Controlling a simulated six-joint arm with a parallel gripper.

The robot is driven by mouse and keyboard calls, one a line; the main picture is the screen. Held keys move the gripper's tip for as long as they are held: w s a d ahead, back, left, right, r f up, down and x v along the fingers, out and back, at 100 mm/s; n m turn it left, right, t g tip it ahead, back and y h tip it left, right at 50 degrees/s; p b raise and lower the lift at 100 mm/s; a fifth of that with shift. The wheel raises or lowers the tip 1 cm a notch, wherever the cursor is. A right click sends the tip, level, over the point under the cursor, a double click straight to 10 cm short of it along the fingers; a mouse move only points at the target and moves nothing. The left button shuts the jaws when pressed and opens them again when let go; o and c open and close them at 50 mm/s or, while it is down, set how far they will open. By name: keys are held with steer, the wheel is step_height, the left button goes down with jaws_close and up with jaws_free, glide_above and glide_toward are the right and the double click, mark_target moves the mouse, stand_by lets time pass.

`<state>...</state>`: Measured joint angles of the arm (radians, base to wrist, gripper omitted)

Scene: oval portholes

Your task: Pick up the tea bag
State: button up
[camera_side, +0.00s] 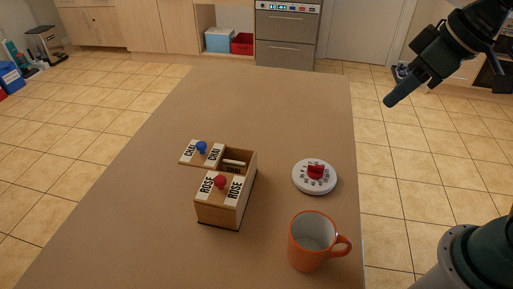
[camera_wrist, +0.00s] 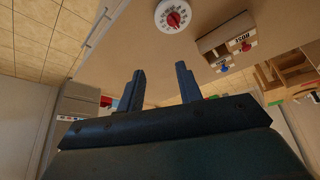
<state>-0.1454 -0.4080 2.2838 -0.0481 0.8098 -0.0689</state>
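A wooden tea box (camera_side: 233,205) stands on the table. Its ROSE lid (camera_side: 221,190) with a red knob covers the near part. The CHAI lid (camera_side: 201,153) with a blue knob lies to the left of an open compartment. In that compartment a pale tea bag (camera_side: 234,163) partly shows; its lower part is hidden. The box also shows in the wrist view (camera_wrist: 222,38). My gripper (camera_side: 389,102) is raised beyond the table's right edge, far from the box. In the wrist view its two fingers (camera_wrist: 162,82) are apart with nothing between them.
A white dial timer (camera_side: 315,178) with a red knob lies right of the box. An orange mug (camera_side: 312,242) stands near the table's right edge, its handle to the right. The far part of the table (camera_side: 270,105) is clear.

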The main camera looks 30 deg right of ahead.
steer(key=w+a+f+n+y, duration=0.1)
steer(key=w+a+f+n, duration=0.2)
steer(key=w+a, duration=0.65)
steer(key=n+g+y, duration=0.1)
steer(key=n+g, duration=0.1)
steer(key=n, duration=0.1)
glide_toward(234, 161)
steer(key=shift+x, duration=2.6)
steer(key=shift+s+a, duration=0.15)
steer(key=shift+x, duration=2.6)
steer(key=shift+d, duration=0.2)
jaws_close()
